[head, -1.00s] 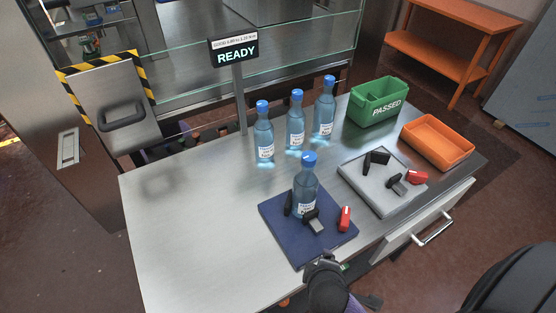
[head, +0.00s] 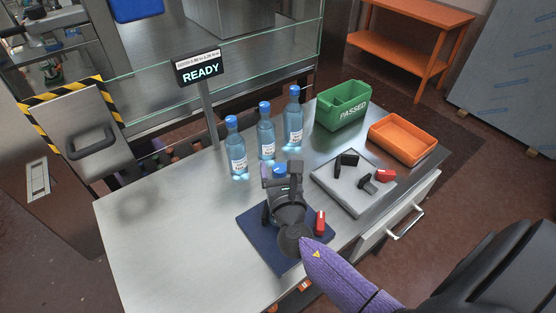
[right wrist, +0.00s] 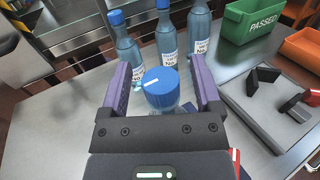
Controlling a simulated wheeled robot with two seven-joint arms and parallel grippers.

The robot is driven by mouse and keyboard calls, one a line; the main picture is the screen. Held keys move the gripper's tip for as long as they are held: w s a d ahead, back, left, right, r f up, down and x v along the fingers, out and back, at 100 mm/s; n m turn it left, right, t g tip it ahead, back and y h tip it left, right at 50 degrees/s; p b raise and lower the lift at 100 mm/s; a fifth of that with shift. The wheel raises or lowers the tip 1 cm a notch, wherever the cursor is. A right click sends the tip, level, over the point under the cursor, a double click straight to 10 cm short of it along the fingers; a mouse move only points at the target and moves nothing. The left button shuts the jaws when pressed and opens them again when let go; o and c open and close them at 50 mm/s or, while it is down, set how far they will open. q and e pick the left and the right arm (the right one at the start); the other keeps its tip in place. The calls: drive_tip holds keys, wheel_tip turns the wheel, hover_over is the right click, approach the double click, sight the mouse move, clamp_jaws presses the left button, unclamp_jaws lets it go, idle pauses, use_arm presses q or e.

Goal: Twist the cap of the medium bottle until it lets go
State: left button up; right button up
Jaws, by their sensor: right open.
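A clear blue-tinted bottle with a blue cap (head: 280,171) stands upright on the dark blue pad (head: 255,234), mostly hidden behind my right gripper (head: 282,174). The right gripper is open. In the right wrist view, its purple fingers (right wrist: 161,72) stand on either side of the blue cap (right wrist: 160,84), with a gap on each side. I cannot tell how far down the cap the fingertips reach. A red handle (head: 320,222) shows on the pad beside the bottle. My left gripper is not in view.
Three similar capped bottles (head: 266,138) stand in a row behind. A grey plate (head: 352,197) with black and red clamp parts lies to the right. Beyond it are a green PASSED box (head: 343,107) and an orange tray (head: 402,138). The table's left side is clear.

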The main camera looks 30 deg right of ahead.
drive_tip(key=shift+x, duration=0.85)
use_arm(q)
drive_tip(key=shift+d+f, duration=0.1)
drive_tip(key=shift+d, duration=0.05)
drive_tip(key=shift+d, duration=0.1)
use_arm(e)
drive_tip(key=c, duration=0.4)
clamp_jaws()
